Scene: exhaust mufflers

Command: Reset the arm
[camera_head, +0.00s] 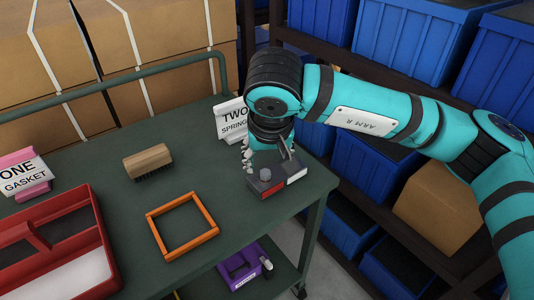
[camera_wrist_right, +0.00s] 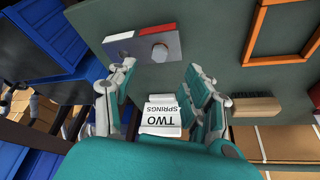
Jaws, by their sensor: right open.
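My right arm comes in from the right in the head view. Its right gripper (camera_head: 267,162) points down over the right end of the green table, just behind and above a small grey block with red and pale panels and a round knob (camera_head: 268,193). The right wrist view shows the gripper (camera_wrist_right: 160,72) with its fingers spread and nothing between them. The grey block (camera_wrist_right: 122,46) lies beyond the fingertips there. My left gripper is in neither view.
The table (camera_head: 110,180) also bears a "TWO SPRINGS" sign (camera_head: 232,131), a brush (camera_head: 148,160), an orange square frame (camera_head: 207,236), a red tray (camera_head: 103,247) and a "ONE GASKET" sign (camera_head: 22,177). Shelves with blue bins (camera_head: 405,40) stand close on the right.

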